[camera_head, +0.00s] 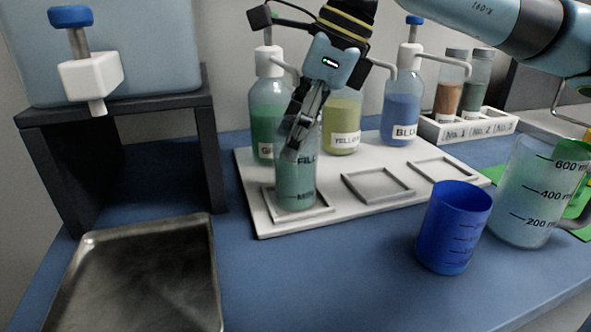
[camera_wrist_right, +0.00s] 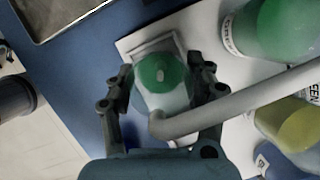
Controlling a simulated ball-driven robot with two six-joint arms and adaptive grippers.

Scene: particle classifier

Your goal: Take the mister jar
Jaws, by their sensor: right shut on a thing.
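The mister jar (camera_head: 295,185) is a clear jar with green liquid and a fill mark. It stands upright in the front left square recess of the white board (camera_head: 262,222). My right gripper (camera_head: 298,130) comes down from above and is shut on the jar's upper part. In the right wrist view, the jar (camera_wrist_right: 162,75) shows from above between the two fingers of my right gripper (camera_wrist_right: 158,88). The gripper partly hides the jar's top in the head view. My left gripper is not in view.
Pump bottles with green (camera_head: 264,118), yellow (camera_head: 342,125) and blue (camera_head: 400,112) liquid stand behind the jar, their spouts close to the gripper. A blue cup (camera_head: 455,228) and a large measuring jug (camera_head: 522,195) stand at right. A metal tray (camera_head: 208,268) lies front left.

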